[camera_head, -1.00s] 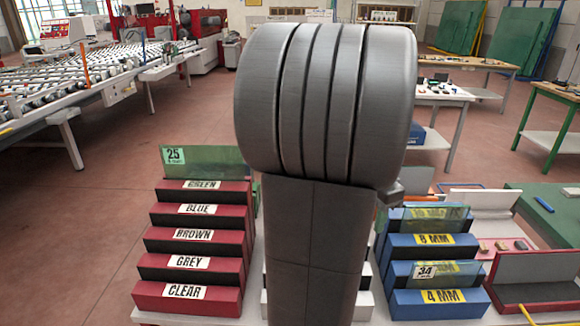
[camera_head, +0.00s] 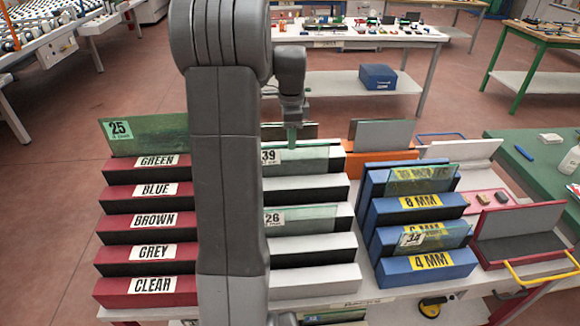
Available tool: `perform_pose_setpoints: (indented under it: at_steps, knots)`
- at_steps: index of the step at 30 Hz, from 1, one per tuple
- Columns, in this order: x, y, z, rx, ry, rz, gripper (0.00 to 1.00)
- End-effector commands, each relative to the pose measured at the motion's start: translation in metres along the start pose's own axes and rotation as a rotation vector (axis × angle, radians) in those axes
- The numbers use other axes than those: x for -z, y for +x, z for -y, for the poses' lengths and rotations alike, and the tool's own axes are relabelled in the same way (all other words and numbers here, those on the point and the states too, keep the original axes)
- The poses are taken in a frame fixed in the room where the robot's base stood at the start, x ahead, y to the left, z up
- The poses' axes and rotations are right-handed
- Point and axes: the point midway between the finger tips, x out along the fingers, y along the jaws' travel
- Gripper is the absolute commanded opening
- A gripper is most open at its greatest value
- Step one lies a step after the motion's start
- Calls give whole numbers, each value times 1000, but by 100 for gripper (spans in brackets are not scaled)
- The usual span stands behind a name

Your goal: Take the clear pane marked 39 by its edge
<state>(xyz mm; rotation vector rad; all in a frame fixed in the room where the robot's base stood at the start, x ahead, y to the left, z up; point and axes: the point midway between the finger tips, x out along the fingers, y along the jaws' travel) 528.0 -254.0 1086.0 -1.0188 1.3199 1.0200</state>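The clear pane marked 39 (camera_head: 308,161) stands upright in a slot near the back of the white stepped rack (camera_head: 310,253). Its label shows at its left end, and my arm hides what lies left of that. My gripper (camera_head: 292,138) points down at the pane's top edge, its narrow tip overlapping the pane in the picture. The fingers are seen edge-on, so I cannot tell whether they are apart or closed on the glass. A second pane, marked 26 (camera_head: 308,218), stands lower in the same rack.
A red rack (camera_head: 145,291) at left holds the green pane marked 25 (camera_head: 150,134). A blue rack (camera_head: 428,268) at right holds a pane marked 34 (camera_head: 445,236). An orange stand (camera_head: 383,158) with a grey pane is behind, right of the gripper.

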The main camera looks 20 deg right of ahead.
Motion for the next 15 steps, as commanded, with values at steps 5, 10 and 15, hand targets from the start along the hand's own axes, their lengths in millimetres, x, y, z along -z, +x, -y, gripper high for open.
perform_pose_setpoints:
  at_steps: [5, 10, 15]
  knots:
    - [0, 11, 0, -1, -1, 0, 35]
    - [2, 33, 3, -4, -1, 1, 35]
    - [2, 55, 4, -2, -1, 0, 35]
